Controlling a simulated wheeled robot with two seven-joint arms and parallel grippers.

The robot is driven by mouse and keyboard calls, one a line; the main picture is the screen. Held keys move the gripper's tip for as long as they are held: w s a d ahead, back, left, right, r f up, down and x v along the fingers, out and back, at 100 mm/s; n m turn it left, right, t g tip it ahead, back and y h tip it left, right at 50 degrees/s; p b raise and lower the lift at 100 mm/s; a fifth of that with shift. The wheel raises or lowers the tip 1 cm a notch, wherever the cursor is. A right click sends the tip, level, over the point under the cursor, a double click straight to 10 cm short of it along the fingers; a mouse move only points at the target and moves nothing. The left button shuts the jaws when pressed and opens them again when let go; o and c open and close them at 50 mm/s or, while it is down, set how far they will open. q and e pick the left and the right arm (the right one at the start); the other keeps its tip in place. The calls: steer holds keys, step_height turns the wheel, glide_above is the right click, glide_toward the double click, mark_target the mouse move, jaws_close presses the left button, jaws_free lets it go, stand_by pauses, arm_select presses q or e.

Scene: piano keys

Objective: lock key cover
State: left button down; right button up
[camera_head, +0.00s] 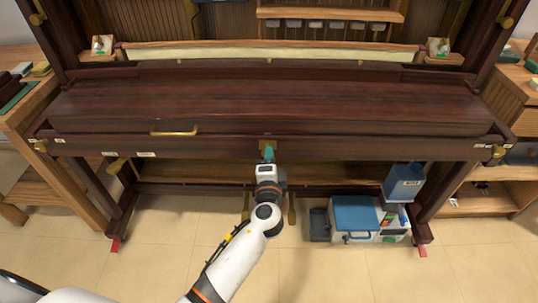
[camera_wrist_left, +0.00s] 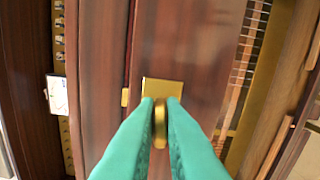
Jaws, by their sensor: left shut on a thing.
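The key cover (camera_head: 300,95) is a long dark red-brown wooden lid lying closed across the piano, with a brass handle (camera_head: 174,133) at its left. A small brass lock plate (camera_head: 267,142) sits at the middle of the front edge; it also shows in the left wrist view (camera_wrist_left: 161,87). My left gripper (camera_head: 268,154) is right in front of this plate. In the left wrist view its green fingers (camera_wrist_left: 160,103) are shut on a narrow brass key (camera_wrist_left: 159,127) at the plate. Its far end is partly hidden. My right gripper is not in view.
A blue-lidded box (camera_head: 355,216) and a blue container (camera_head: 403,182) stand on the right below the piano. Wooden side tables (camera_head: 30,105) flank the piano. The tiled floor (camera_head: 150,235) in front is mostly clear.

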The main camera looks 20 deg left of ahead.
arm_select(q)
steer(key=shift+f+m, duration=0.1)
steer(key=shift+m, duration=0.7)
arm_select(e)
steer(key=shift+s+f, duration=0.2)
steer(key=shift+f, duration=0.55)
arm_select(q)
steer(key=c, duration=1.5)
jaws_free()
